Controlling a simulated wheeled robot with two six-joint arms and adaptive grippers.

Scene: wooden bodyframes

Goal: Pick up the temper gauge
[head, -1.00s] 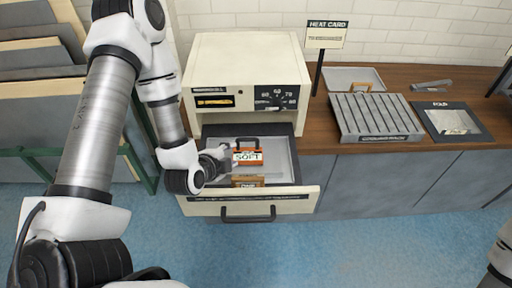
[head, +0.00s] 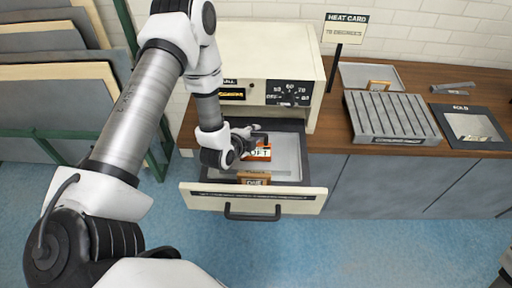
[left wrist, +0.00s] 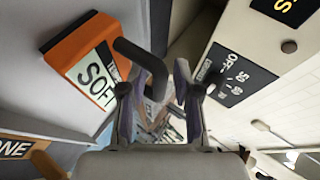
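The orange block with a white SOFT label and a black handle, which looks like the temper gauge (head: 258,153), stands in the open drawer (head: 288,152). My left gripper (head: 245,137) is at its left side, over the drawer, and hides part of it. In the left wrist view the gauge (left wrist: 92,68) is at upper left. Its black handle (left wrist: 143,62) reaches to the gap between my fingers. My left gripper (left wrist: 153,88) is open, with its fingers apart. I cannot tell whether a finger touches the handle. My right gripper is not in view.
A DONE tag (head: 254,182) is at the drawer front. The cream oven box (head: 268,52) with a dial stands above the drawer. A grey slatted rack (head: 392,118), a tray (head: 352,74) and a dark framed plate (head: 470,127) lie on the wooden counter (head: 327,132) at right.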

